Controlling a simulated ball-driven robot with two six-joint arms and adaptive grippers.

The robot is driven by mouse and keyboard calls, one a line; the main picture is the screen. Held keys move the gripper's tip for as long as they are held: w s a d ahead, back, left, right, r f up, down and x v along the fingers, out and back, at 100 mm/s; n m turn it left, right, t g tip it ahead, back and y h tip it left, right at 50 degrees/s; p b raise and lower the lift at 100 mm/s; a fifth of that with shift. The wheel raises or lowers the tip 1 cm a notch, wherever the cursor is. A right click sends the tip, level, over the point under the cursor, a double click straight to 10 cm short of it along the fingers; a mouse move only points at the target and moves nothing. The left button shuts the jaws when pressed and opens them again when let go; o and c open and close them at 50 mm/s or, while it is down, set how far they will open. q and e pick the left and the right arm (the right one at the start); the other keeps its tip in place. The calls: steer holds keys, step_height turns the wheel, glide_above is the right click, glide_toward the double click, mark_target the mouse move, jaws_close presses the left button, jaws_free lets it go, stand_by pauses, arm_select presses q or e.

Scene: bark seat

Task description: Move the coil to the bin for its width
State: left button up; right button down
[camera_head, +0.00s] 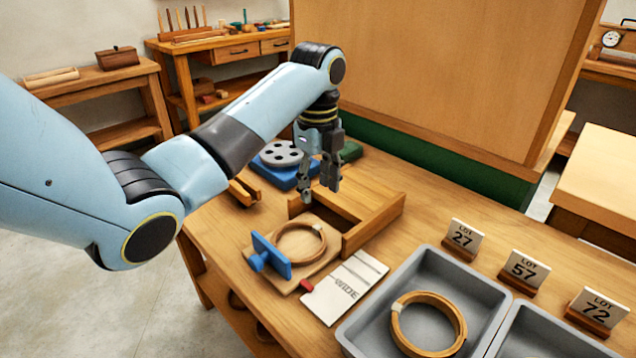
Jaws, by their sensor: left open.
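A pale coil (300,243) lies flat on a wooden board (318,267) with a blue clamp-like piece (268,257) at its near left. Another brown coil (428,325) lies in the grey bin (468,262) at the front right. A second grey bin (540,335) is partly cut off by the frame edge and its visible part is empty. A white card (345,287) marked "WIDE" lies between the board and the first bin. My left gripper (319,192) points down, open and empty, beyond the pale coil and above a wooden frame. My right gripper is out of view.
The wooden frame (375,222) stands behind the board. A blue block with a grey holed disc (281,154) is behind my gripper. Lot signs 27 (463,240), 57 (524,270) and 72 (597,310) stand behind the bins. A tall wooden panel (440,70) rises behind the bench.

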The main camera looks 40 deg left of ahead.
mark_target(318, 230)
arm_select(q)
steer(key=shift+f, duration=0.1)
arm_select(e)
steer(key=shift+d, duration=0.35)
arm_select(q)
step_height(318, 230, down, 11)
steer(key=shift+r+b, duration=0.15)
steer(key=shift+b, duration=0.6)
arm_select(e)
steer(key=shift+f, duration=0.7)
arm_select(q)
steer(key=shift+c, duration=0.3)
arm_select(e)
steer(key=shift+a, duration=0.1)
arm_select(q)
jaws_close()
